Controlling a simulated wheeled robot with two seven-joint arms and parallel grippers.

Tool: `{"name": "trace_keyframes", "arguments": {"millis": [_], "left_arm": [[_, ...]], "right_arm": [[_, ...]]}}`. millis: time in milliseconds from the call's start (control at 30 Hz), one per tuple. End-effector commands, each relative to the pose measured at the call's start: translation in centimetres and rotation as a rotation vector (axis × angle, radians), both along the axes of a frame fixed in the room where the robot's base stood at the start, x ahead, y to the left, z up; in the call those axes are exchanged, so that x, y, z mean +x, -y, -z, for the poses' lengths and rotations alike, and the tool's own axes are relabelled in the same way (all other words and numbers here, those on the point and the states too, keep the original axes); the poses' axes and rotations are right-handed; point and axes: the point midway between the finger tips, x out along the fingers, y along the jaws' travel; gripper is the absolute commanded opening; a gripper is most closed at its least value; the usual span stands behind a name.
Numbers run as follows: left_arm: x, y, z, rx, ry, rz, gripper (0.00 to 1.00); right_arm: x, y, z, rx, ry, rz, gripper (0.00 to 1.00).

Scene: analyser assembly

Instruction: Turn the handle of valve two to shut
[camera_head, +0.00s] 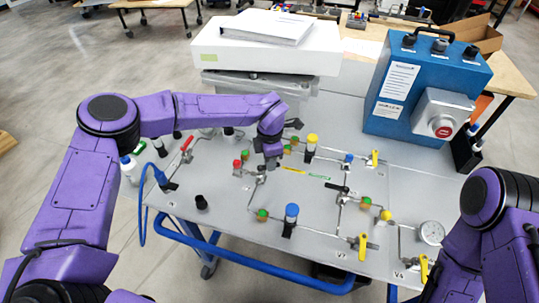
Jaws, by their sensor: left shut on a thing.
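My left gripper (271,162) reaches over the panel (225,205) from the left and points down. It is shut at a small metal valve (261,178) in the left-middle pipework. The jaws largely cover the handle there, so its angle is hard to tell. I cannot read a label that marks this valve as valve two. My right arm (500,225) shows at the lower right; its gripper is out of view.
Other handles are red (187,143), black (337,188) and yellow (375,157) (362,247) (424,268). A blue-capped post (291,215) and a yellow-capped post (311,145) stand near my left gripper. A blue box (425,85) and a gauge (432,233) are at the right.

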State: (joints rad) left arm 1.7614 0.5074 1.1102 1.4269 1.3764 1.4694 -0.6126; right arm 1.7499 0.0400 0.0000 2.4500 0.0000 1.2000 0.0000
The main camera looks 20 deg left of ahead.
Motion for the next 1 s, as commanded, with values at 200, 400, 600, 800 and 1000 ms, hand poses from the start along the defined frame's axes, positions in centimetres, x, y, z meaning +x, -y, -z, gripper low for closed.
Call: {"name": "trace_keyframes", "arguments": {"millis": [200, 400, 600, 800, 1000], "left_arm": [[-0.5, 0.2, -0.4, 0.001, 0.002, 0.2, 0.0], [-0.9, 0.3, -0.4, 0.0, 0.003, 0.358, 0.0], [-1.2, 0.4, -0.3, 0.0, 0.003, 0.476, 0.0], [-1.4, 0.4, -0.2, 0.0, 0.003, 0.544, 0.0], [-1.5, 0.4, -0.2, 0.0, 0.004, 0.572, 0.0]], "right_arm": [[0.0, 0.0, -1.5, 0.0, 0.0, 0.0, 0.43], [0.0, 0.0, -2.3, 0.0, 0.0, 0.0, 0.43], [0.0, 0.0, -2.9, 0.0, 0.0, 0.0, 0.43], [0.0, 0.0, -3.2, 0.0, 0.0, 0.0, 0.43], [0.0, 0.0, -3.3, 0.0, 0.0, 0.0, 0.43]]}}
